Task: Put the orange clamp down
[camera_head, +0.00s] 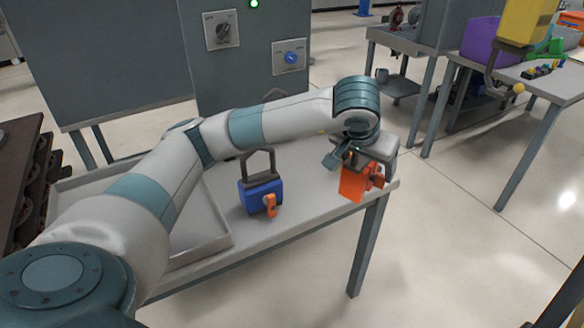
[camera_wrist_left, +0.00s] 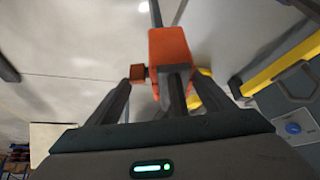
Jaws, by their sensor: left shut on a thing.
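The orange clamp (camera_head: 354,184) is in my left gripper (camera_head: 359,164), at the right end of the grey table (camera_head: 310,215) in the head view. My left gripper is shut on it. In the left wrist view the clamp (camera_wrist_left: 169,50) shows as an orange block beyond the dark fingers (camera_wrist_left: 172,90). The fingers hide part of it. Whether the clamp touches the table or hangs beside its edge I cannot tell. My right gripper is not in view.
A blue padlock-shaped block (camera_head: 260,195) with a grey loop and a small orange part stands mid-table. A shallow grey tray (camera_head: 215,240) lies left of it. A grey cabinet with two switches (camera_head: 245,50) stands behind. Another table (camera_head: 535,80) holds purple and yellow bins.

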